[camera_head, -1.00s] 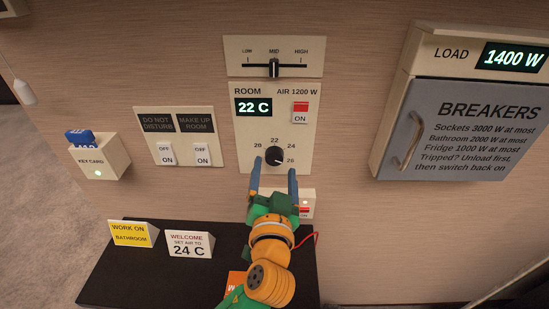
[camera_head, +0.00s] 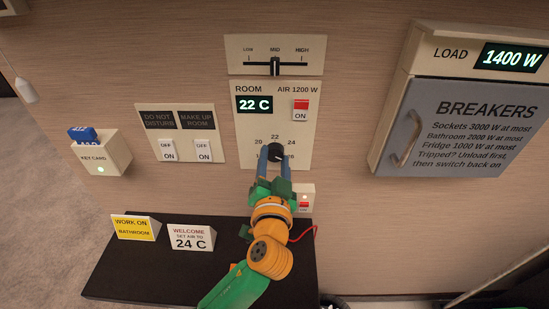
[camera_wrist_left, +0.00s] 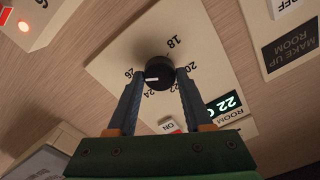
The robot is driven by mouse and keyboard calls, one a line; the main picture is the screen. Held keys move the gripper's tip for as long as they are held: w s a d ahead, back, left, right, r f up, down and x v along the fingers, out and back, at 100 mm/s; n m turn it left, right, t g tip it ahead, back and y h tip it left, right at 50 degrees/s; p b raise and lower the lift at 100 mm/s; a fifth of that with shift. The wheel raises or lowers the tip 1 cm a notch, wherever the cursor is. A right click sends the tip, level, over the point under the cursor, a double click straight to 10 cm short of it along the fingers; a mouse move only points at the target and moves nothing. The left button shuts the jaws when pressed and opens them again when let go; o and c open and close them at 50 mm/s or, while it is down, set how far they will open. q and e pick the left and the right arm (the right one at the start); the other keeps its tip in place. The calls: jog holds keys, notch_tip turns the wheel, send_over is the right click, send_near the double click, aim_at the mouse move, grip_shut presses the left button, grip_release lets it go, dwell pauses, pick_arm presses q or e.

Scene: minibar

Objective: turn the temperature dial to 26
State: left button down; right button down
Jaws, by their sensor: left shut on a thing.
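The black temperature dial (camera_head: 275,152) sits on the white room panel (camera_head: 250,130), with numbers around it. The display (camera_head: 254,104) reads 22 C. My left gripper (camera_head: 274,160) reaches up from below and is shut on the dial, one blue-grey finger on each side. In the left wrist view the dial (camera_wrist_left: 159,68) is between the fingertips, and a white mark shows on its edge. The fingers and dial hide some of the numbers, so I cannot tell exactly which one the mark meets. My right gripper is not in view.
A slider panel (camera_head: 275,56) is above. A switch plate (camera_head: 180,118) and key card holder (camera_head: 105,155) are to the left. A breaker box (camera_head: 440,120) is to the right. A dark shelf (camera_head: 150,275) with a welcome sign (camera_head: 190,238) is below.

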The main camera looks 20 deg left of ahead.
pick_arm(q)
jog(key=shift+c, duration=1.6)
grip_release()
jog(key=b+v, duration=0.2)
jog(key=v, duration=0.5)
jog(key=shift+b, duration=0.3)
